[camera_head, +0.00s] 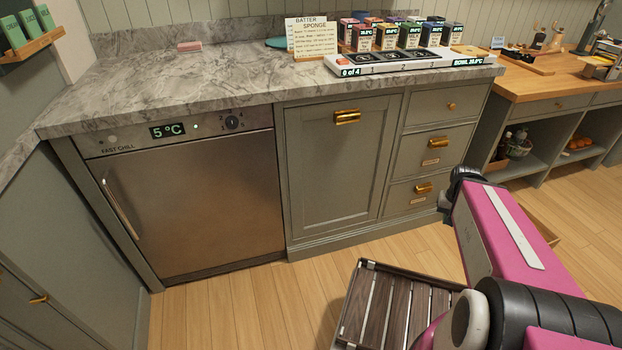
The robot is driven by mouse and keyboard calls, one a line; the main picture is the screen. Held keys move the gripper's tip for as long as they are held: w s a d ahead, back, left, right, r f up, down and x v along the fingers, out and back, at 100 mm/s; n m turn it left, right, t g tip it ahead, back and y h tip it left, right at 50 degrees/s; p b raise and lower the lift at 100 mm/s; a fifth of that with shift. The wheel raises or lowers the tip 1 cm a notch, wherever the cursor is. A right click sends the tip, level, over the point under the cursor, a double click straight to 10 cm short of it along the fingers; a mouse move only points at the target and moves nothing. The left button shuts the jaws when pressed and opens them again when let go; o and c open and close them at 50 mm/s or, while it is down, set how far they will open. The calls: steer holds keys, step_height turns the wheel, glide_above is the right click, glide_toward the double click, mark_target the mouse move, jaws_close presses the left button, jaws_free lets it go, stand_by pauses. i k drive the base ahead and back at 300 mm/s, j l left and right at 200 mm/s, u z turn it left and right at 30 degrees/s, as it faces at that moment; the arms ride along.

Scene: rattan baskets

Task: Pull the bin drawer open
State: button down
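The tall grey-green panelled front (335,170) in the middle of the counter appears to be the bin drawer; no label on it is readable. It looks shut and roughly flush with the cabinet. A brass cup handle (347,117) sits near its top edge. My pink and black arm reaches up from the lower right, in front of the floor and the right-hand cabinets. My gripper cannot be made out in this view. Nothing of mine visibly touches the handle.
A steel fast-chill unit (190,200) stands left of the panel. Smaller drawers (437,145) with brass pulls are on its right. The marble counter (200,85) overhangs above, with tins (410,36) and a recipe card (311,38).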

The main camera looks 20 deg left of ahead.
mark_target(338, 153)
steer(key=u, duration=1.1)
